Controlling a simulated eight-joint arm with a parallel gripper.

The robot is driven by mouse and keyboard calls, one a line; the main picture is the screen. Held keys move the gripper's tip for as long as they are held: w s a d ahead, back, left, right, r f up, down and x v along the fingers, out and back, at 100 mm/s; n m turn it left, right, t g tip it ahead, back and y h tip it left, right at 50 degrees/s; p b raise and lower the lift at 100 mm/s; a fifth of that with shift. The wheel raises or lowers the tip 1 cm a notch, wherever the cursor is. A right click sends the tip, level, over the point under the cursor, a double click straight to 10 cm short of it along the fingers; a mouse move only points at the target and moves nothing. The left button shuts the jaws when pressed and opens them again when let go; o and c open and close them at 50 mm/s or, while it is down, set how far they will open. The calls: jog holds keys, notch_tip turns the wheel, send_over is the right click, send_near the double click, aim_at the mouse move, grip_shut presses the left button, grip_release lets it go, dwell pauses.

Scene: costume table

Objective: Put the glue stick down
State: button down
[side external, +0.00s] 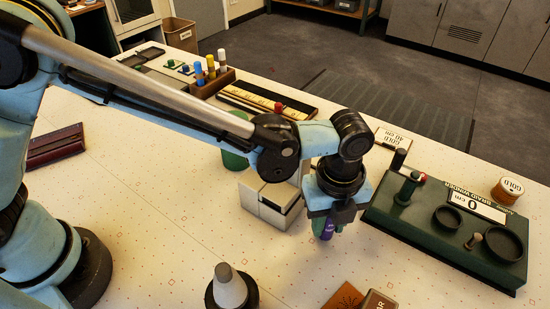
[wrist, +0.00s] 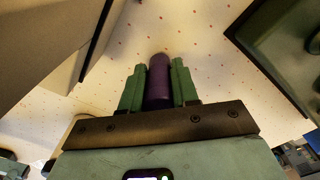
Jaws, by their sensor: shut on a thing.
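A purple glue stick (wrist: 158,82) is held between the green fingers of my gripper (wrist: 158,88) in the wrist view. In the side view the glue stick (side external: 327,228) shows purple under my gripper (side external: 328,222), which points down over the patterned tabletop. My gripper is shut on it. The glue stick is roughly upright in the side view. I cannot tell whether its lower end touches the table (side external: 170,210).
A white box (side external: 262,210) stands close left of my gripper. A dark green braid winder (side external: 410,225) stands close right. A grey cone on a black base (side external: 230,287) and a brown block (side external: 378,299) are at the front. Bare tabletop lies in front of my gripper.

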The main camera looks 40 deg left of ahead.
jog(key=shift+f, duration=0.1)
jog(key=c, duration=0.8)
grip_release()
jog(key=shift+c, duration=0.2)
